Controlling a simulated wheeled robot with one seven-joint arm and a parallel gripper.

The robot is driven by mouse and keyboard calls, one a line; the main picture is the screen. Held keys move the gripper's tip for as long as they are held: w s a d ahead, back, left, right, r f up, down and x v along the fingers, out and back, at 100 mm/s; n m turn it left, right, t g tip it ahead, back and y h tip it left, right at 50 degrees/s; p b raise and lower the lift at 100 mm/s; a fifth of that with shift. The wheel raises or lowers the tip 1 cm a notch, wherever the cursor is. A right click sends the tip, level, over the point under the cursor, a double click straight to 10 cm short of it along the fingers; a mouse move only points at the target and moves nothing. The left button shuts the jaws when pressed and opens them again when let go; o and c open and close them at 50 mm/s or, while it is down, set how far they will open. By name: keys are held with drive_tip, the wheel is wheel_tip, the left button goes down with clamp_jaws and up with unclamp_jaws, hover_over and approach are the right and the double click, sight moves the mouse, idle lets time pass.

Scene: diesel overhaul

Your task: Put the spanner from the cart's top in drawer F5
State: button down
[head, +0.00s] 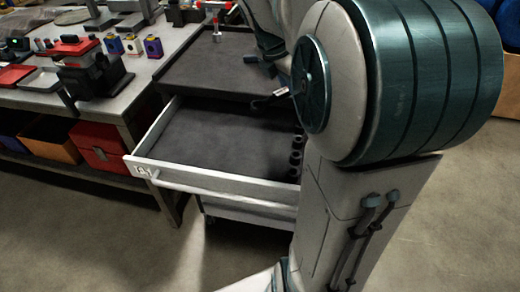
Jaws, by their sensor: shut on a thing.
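The open drawer (222,180) of the cart is pulled out toward me, with a pale front and a dark lined floor. Its label is too small to read surely. My gripper (274,72) is mostly hidden behind my own arm, above the drawer's back right part. A dark slim piece with a hooked end, seemingly the spanner (264,102), sticks out to the left from below it, and my gripper appears shut on it. The spanner's other end is hidden.
Several dark round sockets (296,157) stand along the drawer's right side; the rest of its visible floor is clear. A red-handled clamp (216,20) is at the cart top's back.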

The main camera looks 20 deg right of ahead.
drive_tip(key=s+a+f+n+t+y+b, duration=0.2)
drive_tip(key=s+a+f+n+t, duration=0.1)
drive_tip(key=a+f+n, duration=0.4)
drive_tip(key=n+b, duration=0.1)
drive_tip(key=b, duration=0.1)
hover_over(226, 147)
drive_tip(key=s, duration=0.1)
drive_tip(key=shift+g, duration=0.3)
drive_tip(key=f, duration=0.6)
drive_tip(key=shift+s+a+f, duration=0.1)
drive_tip(key=shift+s+a, duration=0.1)
drive_tip(key=shift+a, duration=0.1)
drive_tip(key=shift+a+f, duration=0.1)
drive_tip(key=shift+f+b, duration=0.4)
drive_tip(key=shift+f, duration=1.5)
drive_tip(key=shift+f, duration=0.15)
drive_tip(key=c, duration=1.3)
unclamp_jaws()
